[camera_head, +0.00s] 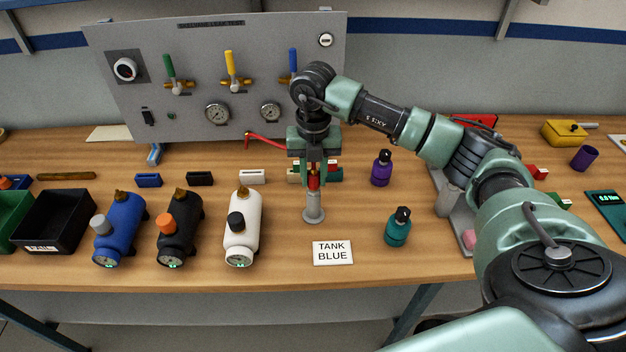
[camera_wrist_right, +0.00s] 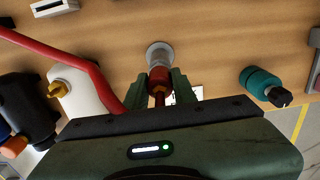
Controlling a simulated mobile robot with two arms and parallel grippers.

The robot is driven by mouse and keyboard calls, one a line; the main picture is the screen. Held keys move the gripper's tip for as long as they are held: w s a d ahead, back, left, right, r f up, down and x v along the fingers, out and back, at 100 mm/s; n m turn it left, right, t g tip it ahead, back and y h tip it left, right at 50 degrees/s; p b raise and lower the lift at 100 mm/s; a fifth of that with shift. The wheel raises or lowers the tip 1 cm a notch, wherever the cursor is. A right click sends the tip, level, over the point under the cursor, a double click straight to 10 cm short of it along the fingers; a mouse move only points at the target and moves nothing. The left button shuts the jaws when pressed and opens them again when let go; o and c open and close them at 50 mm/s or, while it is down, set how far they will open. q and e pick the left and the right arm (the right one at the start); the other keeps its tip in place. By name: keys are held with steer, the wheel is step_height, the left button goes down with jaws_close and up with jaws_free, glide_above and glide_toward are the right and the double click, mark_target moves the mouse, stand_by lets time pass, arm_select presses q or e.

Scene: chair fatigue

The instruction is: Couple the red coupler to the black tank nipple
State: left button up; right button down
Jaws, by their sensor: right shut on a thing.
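The red coupler (camera_head: 314,182) is between the fingers of my right gripper (camera_head: 314,176), which is shut on it. The coupler is upright at the top of a grey holder post (camera_head: 313,210); I cannot tell whether it is still seated. In the right wrist view the coupler (camera_wrist_right: 159,76) shows between the fingertips, with the round grey post (camera_wrist_right: 159,52) beyond it. The black tank (camera_head: 177,238) lies to the left, between the blue and white tanks. Its brass nipple (camera_head: 181,192) points up, bare. My left gripper is out of view.
A red hose (camera_head: 264,141) runs from the panel toward my gripper. The white tank (camera_head: 241,225) stands between the post and the black tank; the blue tank (camera_head: 119,230) is beyond. A "TANK BLUE" card (camera_head: 333,253) and teal bottle (camera_head: 398,229) are at the right.

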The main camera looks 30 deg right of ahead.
mark_target(313, 169)
steer(key=shift+r+p, duration=0.7)
steer(key=shift+r, duration=0.6)
steer(key=shift+r+p, duration=1.3)
steer(key=shift+r, duration=0.7)
